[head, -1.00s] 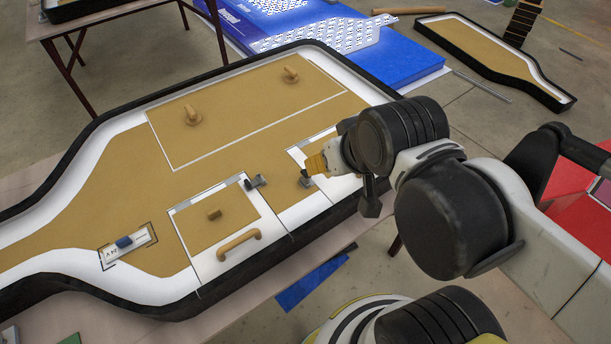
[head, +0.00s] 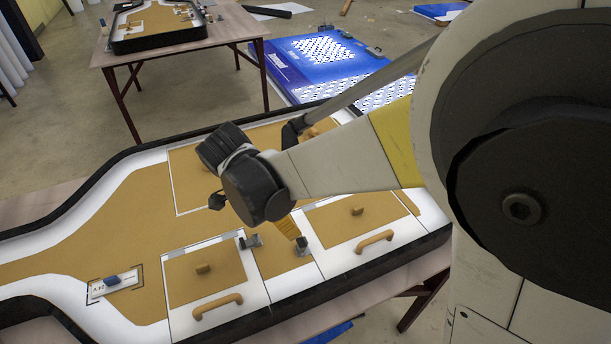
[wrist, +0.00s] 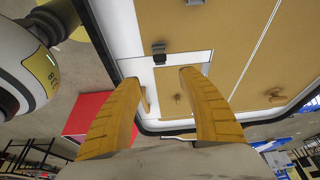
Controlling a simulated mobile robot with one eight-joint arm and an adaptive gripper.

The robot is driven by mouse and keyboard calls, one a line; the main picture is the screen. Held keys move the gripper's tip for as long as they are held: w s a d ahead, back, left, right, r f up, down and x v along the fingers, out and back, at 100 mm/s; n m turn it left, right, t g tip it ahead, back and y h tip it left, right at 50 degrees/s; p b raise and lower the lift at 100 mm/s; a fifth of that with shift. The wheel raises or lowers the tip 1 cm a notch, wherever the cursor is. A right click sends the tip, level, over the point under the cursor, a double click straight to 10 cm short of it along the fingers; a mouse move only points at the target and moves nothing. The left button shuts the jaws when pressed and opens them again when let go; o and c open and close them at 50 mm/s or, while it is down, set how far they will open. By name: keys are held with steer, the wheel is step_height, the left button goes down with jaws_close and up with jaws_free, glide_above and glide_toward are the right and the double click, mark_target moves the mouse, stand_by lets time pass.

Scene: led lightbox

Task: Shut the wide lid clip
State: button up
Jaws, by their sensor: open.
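The lightbox (head: 105,216) is a black-rimmed tray with brown panels. Its front edge holds a narrower lid (head: 225,270) on the left and a wider lid (head: 340,230) on the right. A small grey clip with a dark top (head: 302,246) sits at the wide lid's left edge; it also shows in the wrist view (wrist: 159,53). I cannot tell its lever's position. My gripper (head: 287,228) is just above and beside this clip. In the wrist view its orange fingers (wrist: 157,77) are apart and empty, with the clip ahead, between their lines.
A second grey clip (head: 250,241) sits at the narrow lid's right edge. Wooden handles (head: 374,241) (head: 217,305) stand up at the front of both lids. A blue eraser-like block (head: 110,280) lies on the left label plate. Another table (head: 190,50) stands behind.

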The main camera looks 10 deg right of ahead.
mark_target(300, 241)
steer(key=shift+m, duration=0.5)
steer(key=b+x, duration=0.1)
steer(key=x, duration=0.3)
steer(key=b+x, duration=0.1)
steer(key=x, duration=0.2)
steer(key=b+x, duration=0.2)
steer(key=x, duration=0.2)
steer(key=shift+a+f, duration=0.3)
steer(key=shift+f, duration=0.15)
jaws_close()
